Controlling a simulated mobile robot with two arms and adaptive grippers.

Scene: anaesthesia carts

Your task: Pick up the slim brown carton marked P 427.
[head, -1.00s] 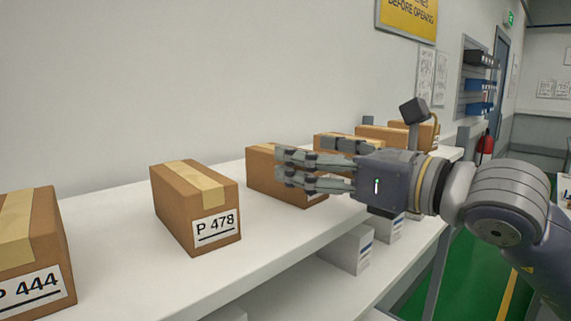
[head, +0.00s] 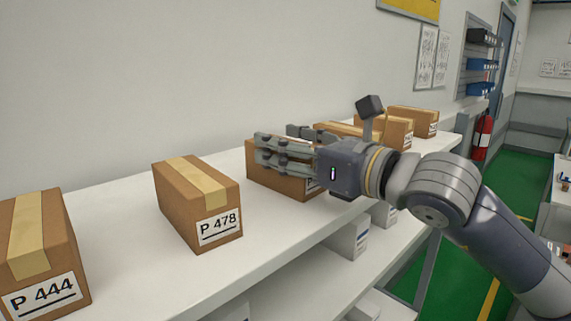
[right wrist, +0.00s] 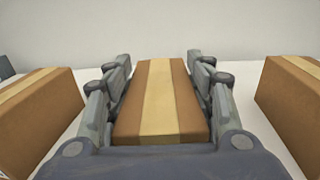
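A slim brown carton (head: 282,184) with a tan tape strip stands on the white shelf, to the right of the carton marked P 478. Its label is mostly covered by my right gripper (head: 272,143), so I cannot read its mark. In the right wrist view this carton (right wrist: 160,100) lies between the two sets of fingers of my right gripper (right wrist: 160,64). The fingers are spread, one set along each side, with narrow gaps to the carton's sides. My left gripper is in no view.
Cartons marked P 478 (head: 197,205) and P 444 (head: 42,255) stand to the left on the shelf (head: 140,275). More cartons (head: 412,121) stand farther right, behind my right arm. White boxes (head: 349,236) sit on the lower shelf. A wall rises behind.

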